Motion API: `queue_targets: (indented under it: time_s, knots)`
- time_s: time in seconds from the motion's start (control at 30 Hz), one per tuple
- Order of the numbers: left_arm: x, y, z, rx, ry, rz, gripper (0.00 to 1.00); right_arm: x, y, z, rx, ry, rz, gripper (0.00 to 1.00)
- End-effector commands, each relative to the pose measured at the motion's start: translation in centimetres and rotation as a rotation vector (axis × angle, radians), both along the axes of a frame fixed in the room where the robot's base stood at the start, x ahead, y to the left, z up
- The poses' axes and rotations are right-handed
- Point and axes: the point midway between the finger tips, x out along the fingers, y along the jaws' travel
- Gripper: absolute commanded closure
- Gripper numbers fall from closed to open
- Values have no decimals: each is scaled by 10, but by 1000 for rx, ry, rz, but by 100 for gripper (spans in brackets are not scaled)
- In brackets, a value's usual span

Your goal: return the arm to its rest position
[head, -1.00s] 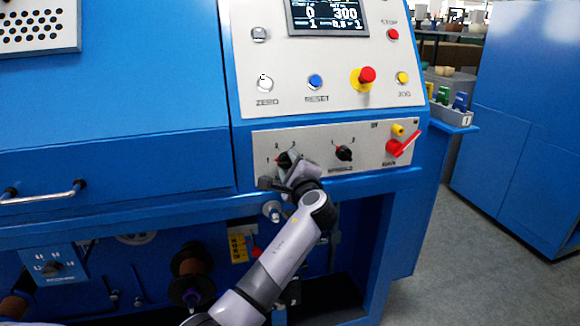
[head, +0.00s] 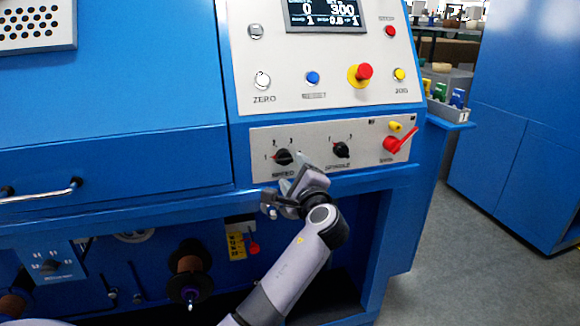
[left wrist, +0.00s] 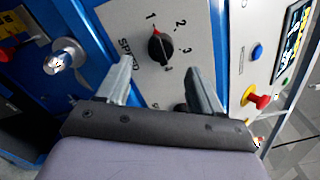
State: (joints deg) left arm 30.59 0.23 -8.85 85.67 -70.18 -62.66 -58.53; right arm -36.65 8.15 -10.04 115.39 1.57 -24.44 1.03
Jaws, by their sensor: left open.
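My left gripper (head: 288,188) is open and empty, just below the SPEED knob (head: 284,157) on the light grey control panel. The black knob is clear of the fingers, with its red mark toward 1. In the left wrist view both fingers (left wrist: 160,88) stand apart, and the knob (left wrist: 160,48) shows beyond the gap between them, not touched. My left arm (head: 292,270) reaches up from the bottom of the head view. My right gripper is not in view.
Right of the knob are the SPINDLE knob (head: 341,150) and a red rotary switch (head: 394,144). Above are a red emergency button (head: 362,73) and a display (head: 323,13). Below, a spool (head: 189,272) sits in the machine's open front. The floor (head: 470,280) at right is clear.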

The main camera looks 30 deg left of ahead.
Motion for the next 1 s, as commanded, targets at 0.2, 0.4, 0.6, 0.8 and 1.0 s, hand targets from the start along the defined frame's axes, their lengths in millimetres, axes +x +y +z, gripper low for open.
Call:
queue_targets:
  time_s: [0.2, 0.4, 0.6, 0.8, 1.0]
  knots:
    - [-10, -12, 0, -2, 0, 0, 34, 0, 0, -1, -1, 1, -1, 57]
    - [-10, -12, 0, -1, 1, 0, 34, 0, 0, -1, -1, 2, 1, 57]
    - [-10, -11, 0, -1, 1, 0, 34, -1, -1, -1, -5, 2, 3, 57]
    - [-12, -13, -12, -33, 4, -25, 34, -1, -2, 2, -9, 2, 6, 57]
    - [-32, -31, -84, -281, -2, -176, 34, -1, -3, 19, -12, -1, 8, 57]
